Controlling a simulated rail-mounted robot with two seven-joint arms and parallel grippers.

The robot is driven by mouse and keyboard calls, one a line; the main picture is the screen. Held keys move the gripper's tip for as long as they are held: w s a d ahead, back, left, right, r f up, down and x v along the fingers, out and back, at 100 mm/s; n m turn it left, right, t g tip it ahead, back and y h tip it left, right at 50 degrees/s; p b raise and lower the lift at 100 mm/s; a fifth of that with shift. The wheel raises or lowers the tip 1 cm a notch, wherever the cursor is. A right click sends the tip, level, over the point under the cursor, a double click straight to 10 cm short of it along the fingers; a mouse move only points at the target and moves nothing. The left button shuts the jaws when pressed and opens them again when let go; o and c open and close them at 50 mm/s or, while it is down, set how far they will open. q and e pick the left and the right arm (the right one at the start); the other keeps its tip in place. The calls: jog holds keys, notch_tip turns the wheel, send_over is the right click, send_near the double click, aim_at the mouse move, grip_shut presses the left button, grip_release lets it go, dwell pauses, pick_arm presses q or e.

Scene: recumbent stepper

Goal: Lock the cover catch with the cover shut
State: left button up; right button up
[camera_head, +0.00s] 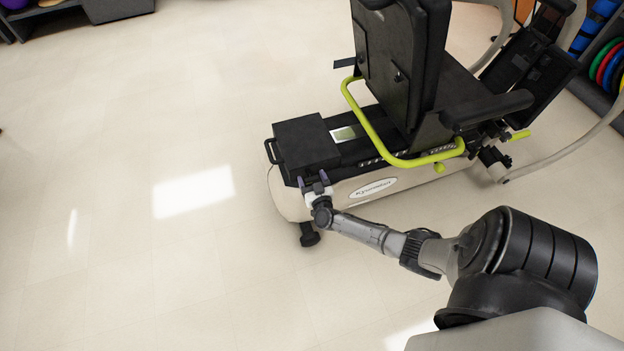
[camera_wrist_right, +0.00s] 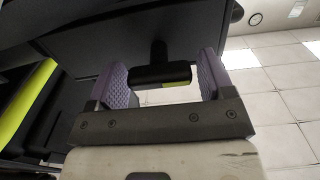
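The black box-shaped cover (camera_head: 303,140) sits at the rear end of the stepper's base, left of the seat, and looks shut. My right gripper (camera_head: 313,182) is at the near side of the cover. In the right wrist view, its two purple-padded fingers (camera_wrist_right: 164,68) are open, one on each side of a black T-shaped catch (camera_wrist_right: 160,75). The catch's crossbar lies between the pads, with gaps visible on both sides. In the head view the gripper hides the catch. Whether the catch is locked cannot be told. My left gripper is not in view.
The seat back (camera_head: 398,62) and a yellow-green bar (camera_head: 372,130) stand right of the cover. A black foot (camera_head: 309,236) is below the gripper. Open floor (camera_head: 120,200) lies to the left. A rack with coloured discs (camera_head: 608,62) is at the far right.

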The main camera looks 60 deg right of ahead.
jog(key=c, duration=0.7)
jog(key=m, duration=0.3)
jog(key=shift+s, duration=0.1)
jog(key=m, duration=0.3)
jog(key=shift+f+m, duration=0.15)
jog(key=shift+m, duration=0.25)
jog(key=m, duration=0.5)
jog(key=shift+s+d+f+b, duration=0.1)
jog(key=shift+d+b, duration=0.05)
jog(key=shift+b, duration=0.2)
jog(key=m+b, duration=0.1)
jog(key=m, duration=0.5)
jog(key=o, duration=0.9)
